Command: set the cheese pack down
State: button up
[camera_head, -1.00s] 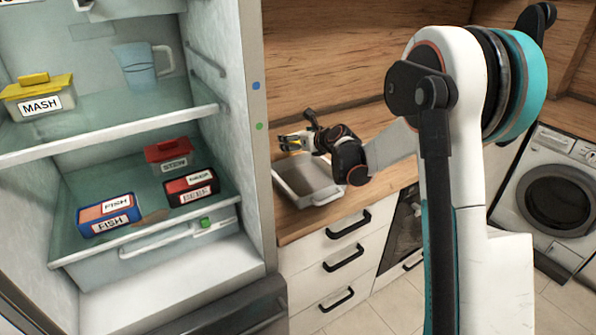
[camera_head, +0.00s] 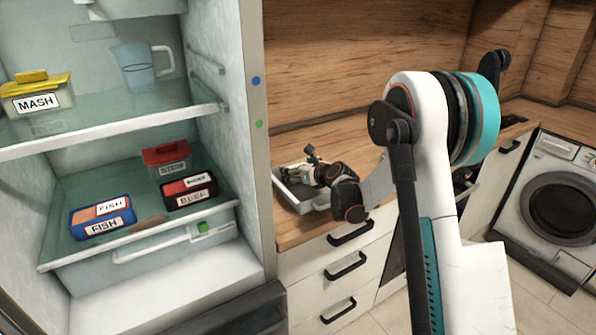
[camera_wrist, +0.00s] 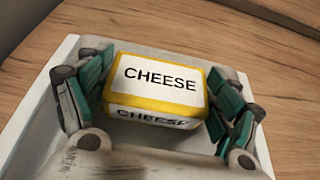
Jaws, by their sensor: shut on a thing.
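The cheese pack (camera_wrist: 158,88) is a yellow and white block with CHEESE on its top and front, seen in the wrist view. My gripper (camera_wrist: 158,100) is shut on it, with green-padded fingers at its left and right sides. In the head view my gripper (camera_head: 308,176) is low over the white tray (camera_head: 293,201) on the wooden counter. The pack is hidden there. In the wrist view the tray's walls surround the pack; I cannot tell whether the pack touches the tray's floor.
The open fridge at left holds a MASH box (camera_head: 38,100), a jug (camera_head: 140,68), a FISH box (camera_head: 103,217), a BEEF box (camera_head: 189,190) and a red-lidded box (camera_head: 167,160). The fridge side wall (camera_head: 253,130) stands just left of the tray. Bare counter (camera_head: 300,233) lies in front of the tray.

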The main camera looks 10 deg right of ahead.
jog(key=o, duration=0.8)
jog(key=shift+f, duration=0.2)
jog(key=o, duration=0.4)
jog(key=shift+c, duration=0.2)
jog(key=shift+r, duration=0.1)
